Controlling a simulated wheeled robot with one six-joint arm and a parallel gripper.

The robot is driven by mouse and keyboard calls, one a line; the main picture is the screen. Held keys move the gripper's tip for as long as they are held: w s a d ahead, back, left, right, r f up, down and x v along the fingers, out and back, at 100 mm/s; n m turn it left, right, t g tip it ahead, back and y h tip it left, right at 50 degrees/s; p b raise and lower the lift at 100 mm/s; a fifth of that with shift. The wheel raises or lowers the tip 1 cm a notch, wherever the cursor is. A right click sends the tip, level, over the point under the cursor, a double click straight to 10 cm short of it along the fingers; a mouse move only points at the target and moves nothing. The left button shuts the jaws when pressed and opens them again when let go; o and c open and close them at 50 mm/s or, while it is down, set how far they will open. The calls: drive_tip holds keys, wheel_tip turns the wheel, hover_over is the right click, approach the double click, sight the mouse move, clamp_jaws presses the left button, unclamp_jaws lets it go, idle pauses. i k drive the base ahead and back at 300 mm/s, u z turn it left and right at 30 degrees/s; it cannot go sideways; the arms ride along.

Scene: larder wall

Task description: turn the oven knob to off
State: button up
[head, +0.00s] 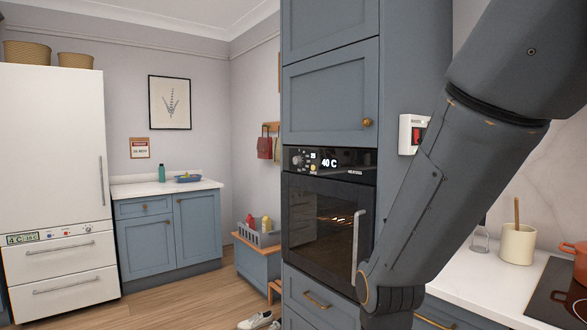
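The dark built-in oven (322,225) sits in a tall blue cabinet at the middle of the head view. Its control strip runs along the top, with a small round oven knob (297,160) at the left end. The knob's pointer is too small to read. My arm comes down from the upper right, in front of the cabinet's right side. My gripper is out of view, so its state is hidden.
A red wall switch (416,134) is partly behind my arm. At right, a counter holds a utensil pot (517,243) and a hob (556,290). Left of the oven stand a low blue bench (256,264) and shoes (256,320). A white fridge (58,160) is far left. Open floor lies between.

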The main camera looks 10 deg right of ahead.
sight(296, 160)
drive_tip(key=z, duration=0.4)
drive_tip(key=k, duration=0.3)
drive_tip(key=u, duration=1.4)
drive_tip(key=i, duration=2.15)
drive_tip(key=z, duration=1.4)
drive_tip(key=i, duration=0.55)
drive_tip(key=z, duration=0.4)
